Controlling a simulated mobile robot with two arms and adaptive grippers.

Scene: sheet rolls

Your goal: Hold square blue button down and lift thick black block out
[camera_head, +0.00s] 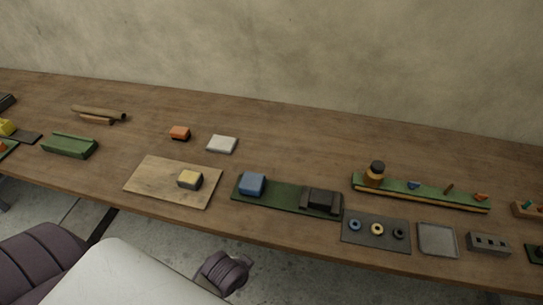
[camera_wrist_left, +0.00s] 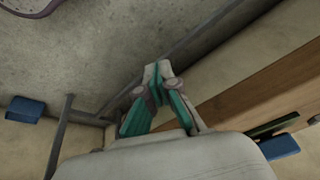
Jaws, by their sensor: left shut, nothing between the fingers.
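The square blue button (camera_head: 252,184) sits at the left end of a dark green board (camera_head: 286,197) near the front edge of the table. The thick black block (camera_head: 323,198) sits in a dark holder at the right end of that board. My left gripper (camera_wrist_left: 158,68) shows in the left wrist view, its teal-lined fingers meeting at the tips, shut and empty. It is away from the board, off the table's edge. A blue block, probably the button, shows at the right of that view (camera_wrist_left: 280,147). My right gripper is not in view.
A wooden board with a yellow-topped block (camera_head: 190,179) lies left of the green board. A grey plate with several rings (camera_head: 376,233) lies to its right. A long green rail (camera_head: 425,194) lies behind that plate.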

